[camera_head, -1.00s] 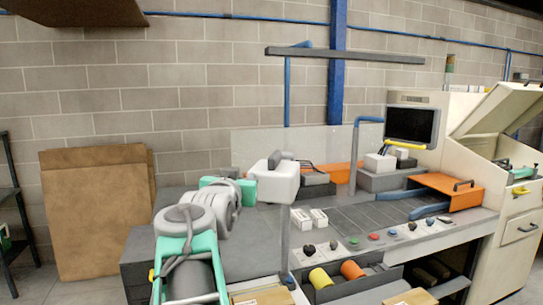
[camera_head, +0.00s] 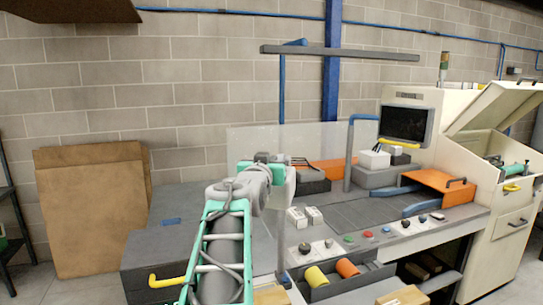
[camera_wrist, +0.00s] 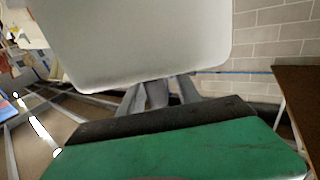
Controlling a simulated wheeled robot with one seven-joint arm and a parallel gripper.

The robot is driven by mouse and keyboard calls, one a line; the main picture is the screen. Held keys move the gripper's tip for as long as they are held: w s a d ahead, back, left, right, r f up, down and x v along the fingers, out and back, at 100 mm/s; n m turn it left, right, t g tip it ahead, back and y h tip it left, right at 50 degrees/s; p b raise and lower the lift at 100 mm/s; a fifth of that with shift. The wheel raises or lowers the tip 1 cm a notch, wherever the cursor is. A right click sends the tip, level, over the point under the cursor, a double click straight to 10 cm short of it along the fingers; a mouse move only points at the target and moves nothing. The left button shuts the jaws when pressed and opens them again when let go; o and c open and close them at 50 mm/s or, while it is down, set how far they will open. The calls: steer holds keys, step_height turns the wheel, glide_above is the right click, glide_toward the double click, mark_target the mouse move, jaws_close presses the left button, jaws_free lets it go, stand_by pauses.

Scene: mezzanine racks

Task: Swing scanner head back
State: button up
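The scanner head (camera_wrist: 135,40) is a pale, rounded box that fills the top of the wrist view. In the head view, it is mostly hidden behind my arm, above its thin grey post (camera_head: 281,240) at the front of the bench. My gripper (camera_wrist: 152,92) reaches toward it, with its green and black body across the bottom of the wrist view. The grey fingers run under the head's lower edge and their tips are hidden. I cannot tell whether they touch or hold it.
The grey bench (camera_head: 355,212) carries small white blocks (camera_head: 305,216), an orange cover (camera_head: 440,185) and a row of knobs. A monitor (camera_head: 406,124) and an open-lidded cream machine stand to the right. A clear panel stands behind. Brown boards (camera_head: 92,210) lean against the wall at left.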

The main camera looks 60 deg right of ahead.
jaws_close()
stand_by(0.4)
stand_by(1.0)
